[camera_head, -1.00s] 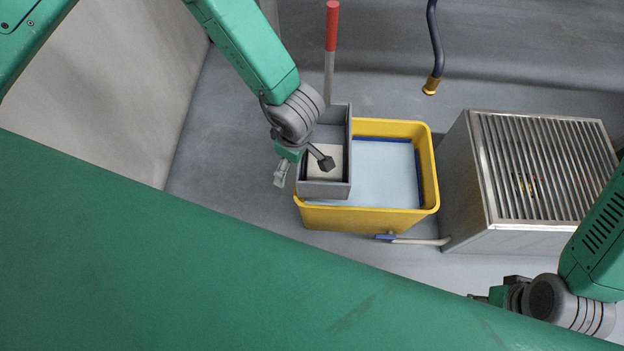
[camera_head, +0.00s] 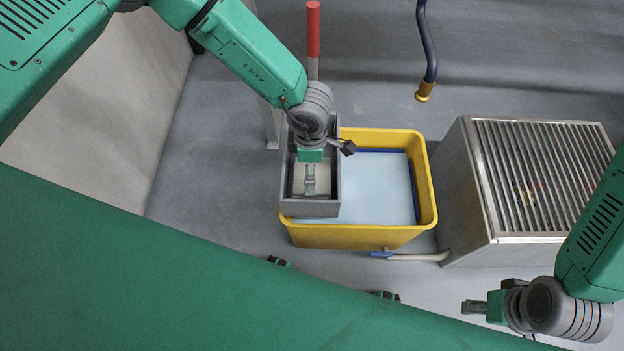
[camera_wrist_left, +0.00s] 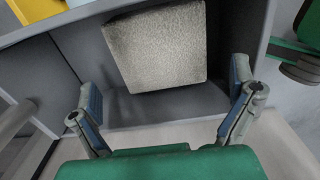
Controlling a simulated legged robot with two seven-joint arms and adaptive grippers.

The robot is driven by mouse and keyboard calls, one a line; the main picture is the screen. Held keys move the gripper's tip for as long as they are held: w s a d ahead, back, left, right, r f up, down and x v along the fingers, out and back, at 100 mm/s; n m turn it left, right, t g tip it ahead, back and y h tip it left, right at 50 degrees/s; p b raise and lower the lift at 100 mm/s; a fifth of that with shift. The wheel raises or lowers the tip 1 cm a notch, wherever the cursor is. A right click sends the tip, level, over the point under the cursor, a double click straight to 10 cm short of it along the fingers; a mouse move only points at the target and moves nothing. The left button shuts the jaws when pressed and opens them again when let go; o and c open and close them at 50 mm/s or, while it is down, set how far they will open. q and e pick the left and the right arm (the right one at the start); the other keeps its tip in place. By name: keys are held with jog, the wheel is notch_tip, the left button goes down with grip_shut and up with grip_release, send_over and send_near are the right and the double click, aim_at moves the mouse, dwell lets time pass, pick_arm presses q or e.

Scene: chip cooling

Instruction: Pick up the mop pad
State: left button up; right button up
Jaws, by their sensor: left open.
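The mop pad (camera_wrist_left: 158,46) is a pale, speckled, roughly square block inside the grey wringer box (camera_head: 334,178). The grey box (camera_wrist_left: 150,113) shows around the pad. My right gripper (camera_head: 472,307) is at the lower right, away from the box; its jaw state is unclear.
The grey box sits at the left side of a yellow bucket (camera_head: 431,190) holding pale blue liquid (camera_head: 375,190). A red handle (camera_head: 313,30) stands behind it. A slatted metal stand (camera_head: 470,215) is at right, and a dark hose (camera_head: 428,45) hangs above. Grey floor is open at left.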

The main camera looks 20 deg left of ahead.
pick_arm(q)
notch_tip(320, 180, down, 5)
jog(key=shift+d+r+b, duration=0.1)
jog(key=shift+b, duration=1.1)
jog(key=c, duration=0.8)
jog(key=shift+r, duration=0.2)
notch_tip(320, 180, up, 18)
jog(key=p, duration=0.7)
jog(key=shift+f, duration=0.1)
